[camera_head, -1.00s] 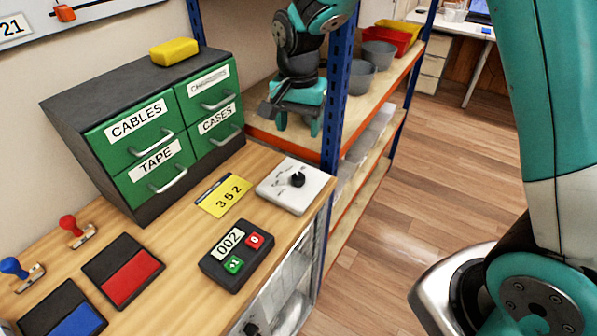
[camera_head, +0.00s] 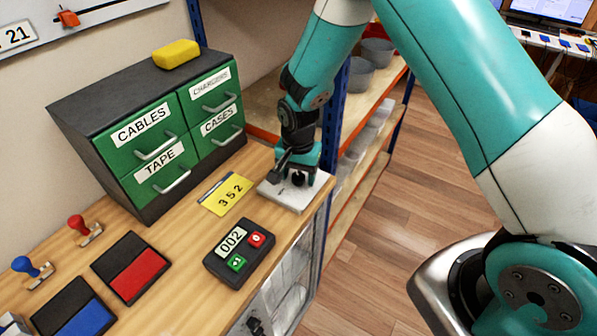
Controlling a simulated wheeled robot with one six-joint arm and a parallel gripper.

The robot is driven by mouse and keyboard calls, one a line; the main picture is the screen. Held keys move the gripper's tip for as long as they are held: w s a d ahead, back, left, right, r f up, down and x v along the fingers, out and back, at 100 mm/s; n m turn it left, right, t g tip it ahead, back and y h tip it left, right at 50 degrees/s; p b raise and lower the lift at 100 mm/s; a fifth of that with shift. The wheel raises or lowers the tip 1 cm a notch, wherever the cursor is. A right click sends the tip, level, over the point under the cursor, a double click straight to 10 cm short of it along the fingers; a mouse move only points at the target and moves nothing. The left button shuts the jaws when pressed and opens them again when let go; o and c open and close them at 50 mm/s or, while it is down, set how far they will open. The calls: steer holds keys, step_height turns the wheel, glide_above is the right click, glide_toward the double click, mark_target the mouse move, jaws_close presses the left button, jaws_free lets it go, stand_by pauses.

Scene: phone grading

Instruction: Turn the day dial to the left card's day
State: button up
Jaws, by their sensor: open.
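The day dial is a black knob (camera_head: 298,179) on a white panel (camera_head: 290,197) at the right end of the wooden bench. My gripper (camera_head: 296,175) is directly over the panel, pointing down, with its fingers at the knob. It is open; I cannot tell whether the fingers touch the knob. The gripper hides the back of the panel and its markings. A yellow card (camera_head: 228,195) reading 352 lies on the bench left of the panel. No card naming a day can be made out.
A counter (camera_head: 239,250) showing 002, with green and red buttons, stands in front of the card. A green drawer cabinet (camera_head: 150,150) stands behind. Red and blue ink pads and stamps are at left. A blue shelf post (camera_head: 334,130) rises close behind my gripper.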

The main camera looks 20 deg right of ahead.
steer(key=shift+c, duration=0.2)
steer(key=c, duration=0.9)
steer(key=shift+n, duration=0.3)
steer(key=n+b, duration=0.1)
steer(key=n, duration=0.2)
steer(key=shift+n, duration=0.3)
steer(key=n+b, duration=0.1)
steer(key=n, duration=0.2)
steer(key=shift+n, duration=0.3)
steer(key=n+b, duration=0.1)
steer(key=n, duration=0.3)
steer(key=shift+n, duration=2)
